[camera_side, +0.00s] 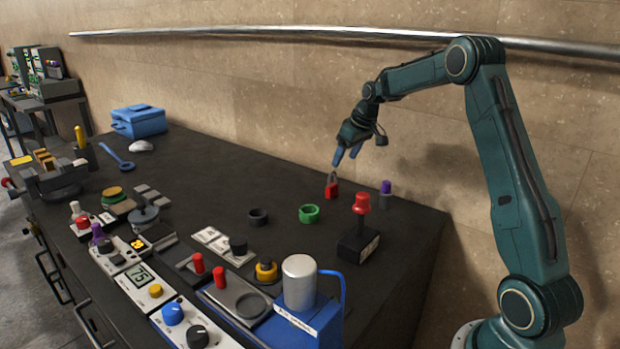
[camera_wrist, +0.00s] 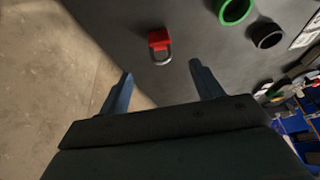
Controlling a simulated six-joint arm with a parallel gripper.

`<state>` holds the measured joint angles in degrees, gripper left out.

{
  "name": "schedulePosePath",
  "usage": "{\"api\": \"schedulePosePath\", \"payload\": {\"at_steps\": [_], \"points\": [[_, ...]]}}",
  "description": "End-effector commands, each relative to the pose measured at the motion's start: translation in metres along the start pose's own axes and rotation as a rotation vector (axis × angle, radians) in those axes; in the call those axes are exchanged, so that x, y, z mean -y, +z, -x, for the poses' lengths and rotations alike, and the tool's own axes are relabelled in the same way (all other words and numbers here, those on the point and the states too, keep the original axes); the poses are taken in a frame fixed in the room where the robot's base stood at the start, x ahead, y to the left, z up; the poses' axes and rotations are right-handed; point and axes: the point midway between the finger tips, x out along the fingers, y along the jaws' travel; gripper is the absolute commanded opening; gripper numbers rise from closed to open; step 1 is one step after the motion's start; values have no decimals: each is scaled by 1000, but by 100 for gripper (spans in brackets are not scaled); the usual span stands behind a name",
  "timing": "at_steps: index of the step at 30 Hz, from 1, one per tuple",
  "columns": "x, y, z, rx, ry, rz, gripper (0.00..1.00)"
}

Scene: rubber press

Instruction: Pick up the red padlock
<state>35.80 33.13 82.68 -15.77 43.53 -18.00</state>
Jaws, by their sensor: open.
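The red padlock (camera_side: 331,190) stands on the dark bench top with its grey shackle up, toward the back of the bench. In the wrist view the padlock (camera_wrist: 159,40) lies ahead of my fingers, its shackle toward me. My gripper (camera_side: 346,156) is just above the padlock in the side view, pointing down. In the wrist view my gripper (camera_wrist: 161,78) has its two blue fingers spread apart with nothing between them. I cannot tell the exact gap between fingertips and shackle.
A green ring (camera_side: 309,213) and a black ring (camera_side: 258,216) lie nearby. A red-knobbed black box (camera_side: 358,243) and a purple-topped item (camera_side: 385,193) stand to the right. Control panels and a blue press (camera_side: 300,318) line the front.

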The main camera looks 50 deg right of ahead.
Motion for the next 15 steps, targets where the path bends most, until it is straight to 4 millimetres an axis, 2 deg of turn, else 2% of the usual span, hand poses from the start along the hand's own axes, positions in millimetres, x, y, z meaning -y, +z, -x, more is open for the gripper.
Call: {"api": "schedulePosePath", "payload": {"at_steps": [9, 15], "points": [[1, 1, -46, 3, -2, 1, 65], [0, 0, -69, 0, 0, 0, 65]]}}
